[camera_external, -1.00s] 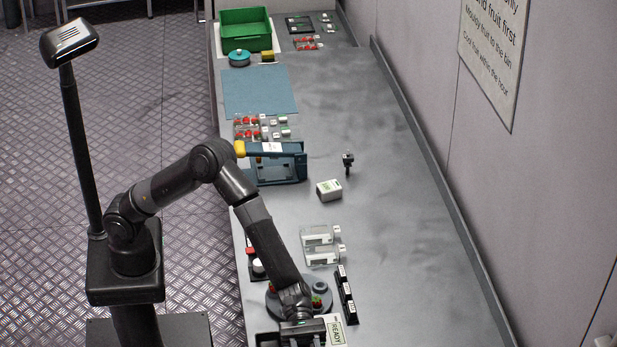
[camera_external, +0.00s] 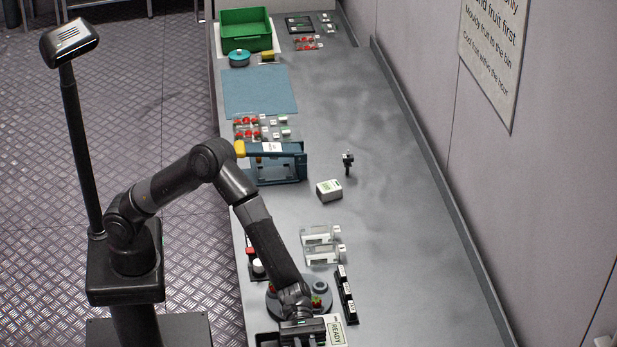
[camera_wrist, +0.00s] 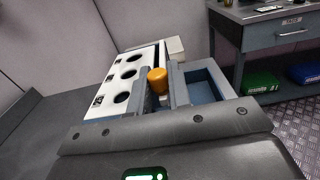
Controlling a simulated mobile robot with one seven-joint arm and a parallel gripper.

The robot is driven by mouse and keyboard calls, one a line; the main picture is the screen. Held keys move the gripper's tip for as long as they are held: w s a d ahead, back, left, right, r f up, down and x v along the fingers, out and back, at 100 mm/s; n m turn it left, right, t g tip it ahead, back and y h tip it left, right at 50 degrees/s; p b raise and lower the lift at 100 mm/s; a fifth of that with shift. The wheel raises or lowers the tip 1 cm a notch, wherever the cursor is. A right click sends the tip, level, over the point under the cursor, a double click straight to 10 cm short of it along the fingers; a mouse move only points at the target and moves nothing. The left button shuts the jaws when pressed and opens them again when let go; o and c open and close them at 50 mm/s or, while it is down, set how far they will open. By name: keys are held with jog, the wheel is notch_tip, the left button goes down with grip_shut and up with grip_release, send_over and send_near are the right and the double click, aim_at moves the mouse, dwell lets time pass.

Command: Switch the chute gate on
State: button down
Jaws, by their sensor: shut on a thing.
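In the wrist view an orange knob (camera_wrist: 157,80) stands upright at the middle, on a unit with a white panel (camera_wrist: 118,82) that has three dark round holes, a small label by each. A blue open tray (camera_wrist: 208,82) adjoins the unit on the right. My gripper (camera_wrist: 160,101) is right at the knob and shut on it; the fingertips are partly hidden. In the outside view my gripper (camera_external: 303,332) is low at the near end of the bench, and the knob is hidden there.
A grey turntable (camera_external: 322,284), clear boxes (camera_external: 321,246) and a dark label rack (camera_external: 346,294) stand close to my arm. A READY card (camera_external: 336,330) is beside my gripper. A blue frame (camera_external: 290,166) is farther along the bench (camera_external: 400,230), whose right side is clear.

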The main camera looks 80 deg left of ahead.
notch_tip(320, 180, up, 5)
jog(key=shift+r, duration=0.2)
jog(key=c, duration=1.4)
grip_release()
jog(key=a, duration=1)
jog(key=shift+a, duration=0.4)
